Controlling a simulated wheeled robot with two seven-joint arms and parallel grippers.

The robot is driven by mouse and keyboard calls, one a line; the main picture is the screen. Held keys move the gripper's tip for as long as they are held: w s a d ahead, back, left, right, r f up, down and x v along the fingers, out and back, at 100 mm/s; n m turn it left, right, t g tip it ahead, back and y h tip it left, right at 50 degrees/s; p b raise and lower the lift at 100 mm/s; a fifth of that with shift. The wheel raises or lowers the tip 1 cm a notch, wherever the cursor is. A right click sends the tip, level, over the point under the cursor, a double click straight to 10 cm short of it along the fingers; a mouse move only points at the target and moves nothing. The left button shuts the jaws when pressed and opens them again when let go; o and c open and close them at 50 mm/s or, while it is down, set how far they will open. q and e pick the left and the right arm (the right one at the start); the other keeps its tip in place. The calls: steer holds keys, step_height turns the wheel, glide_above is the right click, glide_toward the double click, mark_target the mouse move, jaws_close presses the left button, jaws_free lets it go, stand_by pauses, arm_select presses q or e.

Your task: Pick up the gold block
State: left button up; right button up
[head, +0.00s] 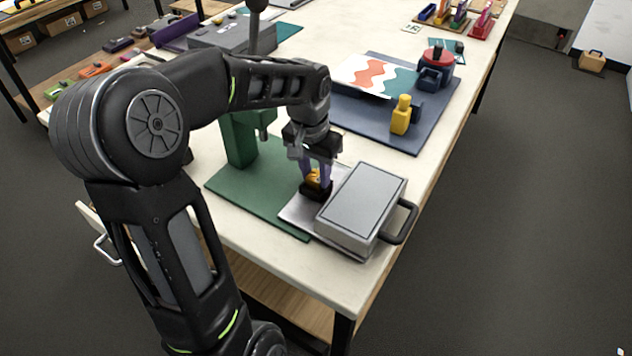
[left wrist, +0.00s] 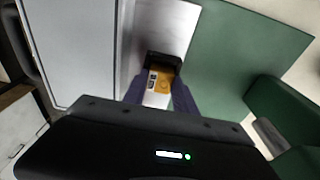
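The gold block (left wrist: 160,77) sits at a small black holder (left wrist: 163,60) in the left wrist view, with a pale patch on its near part. In the head view the gold block (head: 313,177) is small and partly covered by my fingers. My left gripper (head: 317,172) points down over it, its two purple fingers apart with the block between them. In the left wrist view the fingertips of the left gripper (left wrist: 160,88) lie at either side of the block; whether they touch it is unclear. My right gripper is out of view.
A grey metal case (head: 362,205) with a black handle stands close to the right of the gripper. A silver plate (head: 294,211) lies under the holder. A green stand (head: 238,140) rises on a green base to the left. A yellow bottle-like object (head: 401,115) stands farther back.

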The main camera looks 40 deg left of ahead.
mark_target(316, 176)
arm_select(q)
jaws_close()
stand_by(0.5)
step_height(316, 176, up, 10)
steer(key=b, duration=0.1)
stand_by(0.4)
stand_by(0.4)
